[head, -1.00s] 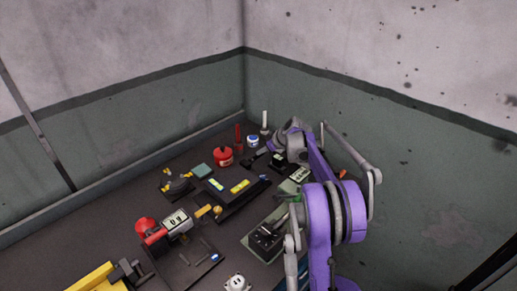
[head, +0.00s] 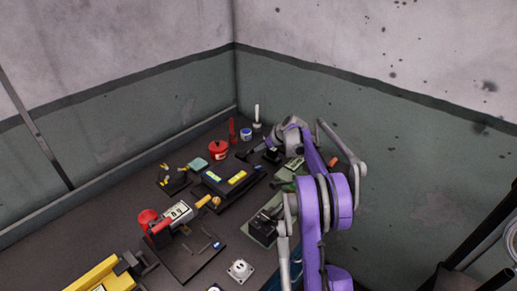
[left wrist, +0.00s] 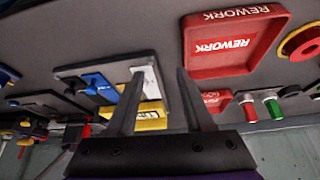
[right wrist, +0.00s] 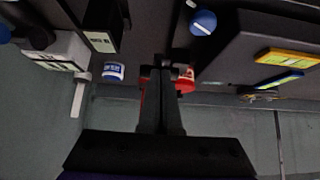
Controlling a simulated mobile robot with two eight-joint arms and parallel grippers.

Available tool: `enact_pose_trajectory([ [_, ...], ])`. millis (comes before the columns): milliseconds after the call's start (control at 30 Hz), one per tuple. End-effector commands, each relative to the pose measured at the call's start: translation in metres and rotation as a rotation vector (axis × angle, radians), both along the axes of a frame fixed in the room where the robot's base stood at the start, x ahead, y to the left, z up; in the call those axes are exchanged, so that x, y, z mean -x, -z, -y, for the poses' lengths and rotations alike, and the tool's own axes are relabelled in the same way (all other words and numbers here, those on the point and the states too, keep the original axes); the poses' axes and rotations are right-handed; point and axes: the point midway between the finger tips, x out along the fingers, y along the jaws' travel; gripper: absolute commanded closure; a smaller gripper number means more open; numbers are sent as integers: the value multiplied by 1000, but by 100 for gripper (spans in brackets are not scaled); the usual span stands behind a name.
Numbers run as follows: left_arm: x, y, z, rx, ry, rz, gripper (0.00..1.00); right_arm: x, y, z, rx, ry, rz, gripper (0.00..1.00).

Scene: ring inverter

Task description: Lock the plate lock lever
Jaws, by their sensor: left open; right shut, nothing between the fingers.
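A black plate unit (head: 228,184) with yellow labels lies on the table, left of my right gripper. In the right wrist view, the same unit (right wrist: 262,85) fills the right side. A blue ball knob (right wrist: 203,22) stands at its near edge; I cannot tell for sure whether it is the plate lock lever. My right gripper (head: 245,155) is shut and empty by the unit's far corner, its tips (right wrist: 165,75) left of and beyond the blue knob. My left gripper (left wrist: 158,80) is open and empty, seen only in the left wrist view.
A red can (head: 219,149), a blue-and-white jar (head: 246,134) and a white cylinder (head: 257,117) stand behind the right gripper. A red REWORK tray (left wrist: 262,30) shows in the left wrist view. Walls close the table's back.

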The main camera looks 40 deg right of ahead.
Motion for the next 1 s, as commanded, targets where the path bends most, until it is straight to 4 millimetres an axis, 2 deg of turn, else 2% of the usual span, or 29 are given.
enact_pose_trajectory([
  [367, 0, 0, 0, 0, 0, 0, 48, -1, 0, 0, 1, 1, 0, 100],
  [733, -3, -9, 0, 0, 0, 6, 48, -16, -2, -2, 1, -1, 1, 100],
  [1000, -3, -8, 0, 0, 0, 6, 48, -17, 0, -3, 0, -3, -1, 100],
])
